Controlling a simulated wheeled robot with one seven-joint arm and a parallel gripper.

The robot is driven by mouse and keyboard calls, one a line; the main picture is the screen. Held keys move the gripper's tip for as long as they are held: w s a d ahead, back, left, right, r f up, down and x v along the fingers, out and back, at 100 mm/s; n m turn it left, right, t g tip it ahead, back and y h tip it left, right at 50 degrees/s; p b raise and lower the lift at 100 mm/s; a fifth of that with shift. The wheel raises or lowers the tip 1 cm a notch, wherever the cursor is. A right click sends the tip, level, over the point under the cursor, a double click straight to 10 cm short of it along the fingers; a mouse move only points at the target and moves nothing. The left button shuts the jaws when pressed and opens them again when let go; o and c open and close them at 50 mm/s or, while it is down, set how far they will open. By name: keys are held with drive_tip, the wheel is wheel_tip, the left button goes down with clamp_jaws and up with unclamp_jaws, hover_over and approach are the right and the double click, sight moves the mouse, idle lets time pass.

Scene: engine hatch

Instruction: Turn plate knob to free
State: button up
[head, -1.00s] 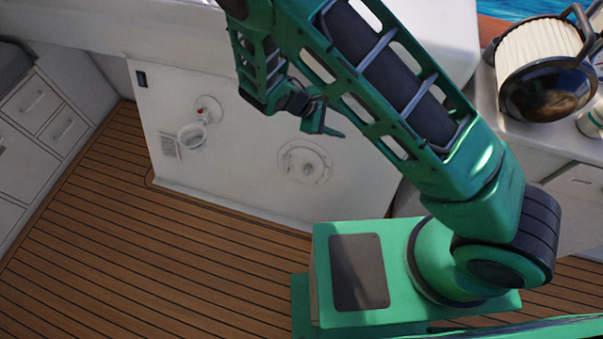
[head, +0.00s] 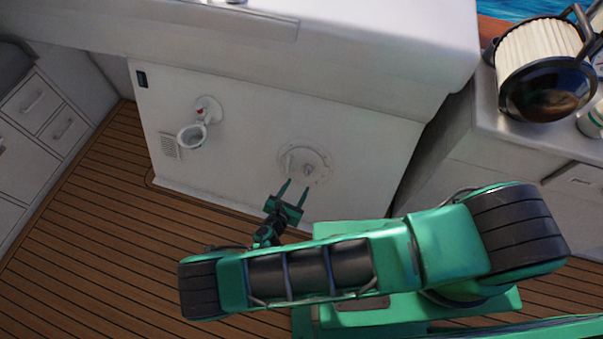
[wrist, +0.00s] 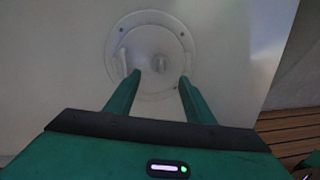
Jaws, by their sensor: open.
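The round white plate (head: 319,158) is set in the white panel, right of the panel's middle. Its small knob (head: 308,170) sticks out near the plate's centre, and a raised handle-like piece shows to its left. In the wrist view the plate (wrist: 150,28) lies ahead of the fingers, with the knob (wrist: 159,64) between the two finger lines, nearer the left fingertip. My gripper (head: 295,182) is open and empty, its two green fingers pointing up at the lower part of the plate. It also shows in the wrist view (wrist: 160,76). Whether the fingers touch the plate I cannot tell.
A counter at right carries a large filter (head: 540,65). The plank floor (head: 110,200) is clear at left.

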sight(305, 173)
drive_tip(key=x, duration=1)
drive_tip(key=shift+w+d+f, duration=0.1)
drive_tip(key=shift+w+f, duration=0.1)
drive_tip(key=shift+w, duration=0.1)
